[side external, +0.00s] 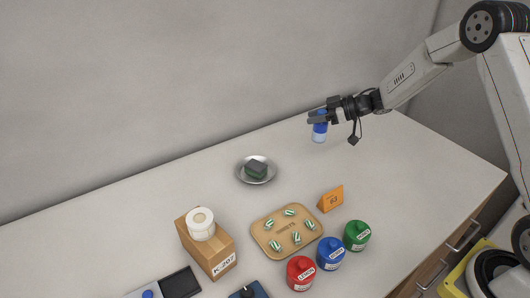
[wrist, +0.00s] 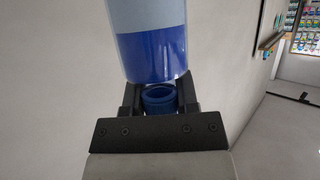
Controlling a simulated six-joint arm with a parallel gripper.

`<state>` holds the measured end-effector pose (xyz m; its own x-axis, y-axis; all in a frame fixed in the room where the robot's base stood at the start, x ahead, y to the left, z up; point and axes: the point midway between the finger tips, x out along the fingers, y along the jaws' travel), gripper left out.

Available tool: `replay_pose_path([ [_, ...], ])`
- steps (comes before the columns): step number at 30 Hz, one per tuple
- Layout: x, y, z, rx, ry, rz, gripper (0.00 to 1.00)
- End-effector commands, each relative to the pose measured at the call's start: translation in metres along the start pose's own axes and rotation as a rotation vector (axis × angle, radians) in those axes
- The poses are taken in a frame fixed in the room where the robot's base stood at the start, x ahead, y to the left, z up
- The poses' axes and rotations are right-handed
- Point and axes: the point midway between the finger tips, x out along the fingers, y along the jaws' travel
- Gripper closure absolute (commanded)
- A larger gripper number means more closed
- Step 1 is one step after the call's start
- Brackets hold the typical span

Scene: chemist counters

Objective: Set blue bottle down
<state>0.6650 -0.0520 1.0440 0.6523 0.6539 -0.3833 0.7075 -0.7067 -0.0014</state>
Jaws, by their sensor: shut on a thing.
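A blue bottle (side external: 319,133) with a pale upper band is held by my gripper (side external: 318,117) at the back right of the counter. In the side view its lower part hangs below the jaws, roughly upright, and it appears to be above the counter top. In the wrist view the bottle (wrist: 149,45) fills the upper middle, with a light body and a dark blue section. My gripper's fingers (wrist: 160,98) are on either side of a blue ring-shaped part at its near end. Its exact height above the counter cannot be told.
The white counter (side external: 400,165) is clear below and right of the bottle. A metal dish (side external: 241,171) holds a dark green block.

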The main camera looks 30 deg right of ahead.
Motion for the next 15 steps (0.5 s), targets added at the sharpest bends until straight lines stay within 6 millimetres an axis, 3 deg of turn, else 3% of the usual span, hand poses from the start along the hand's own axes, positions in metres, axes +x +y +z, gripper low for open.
replay_pose_path([
  [7, 0.024, 0.023, 0.006, 0.0, -0.001, 0.0, 1.0],
  [15, 0.048, 0.04, 0.027, 0.0, -0.001, -0.001, 1.0],
])
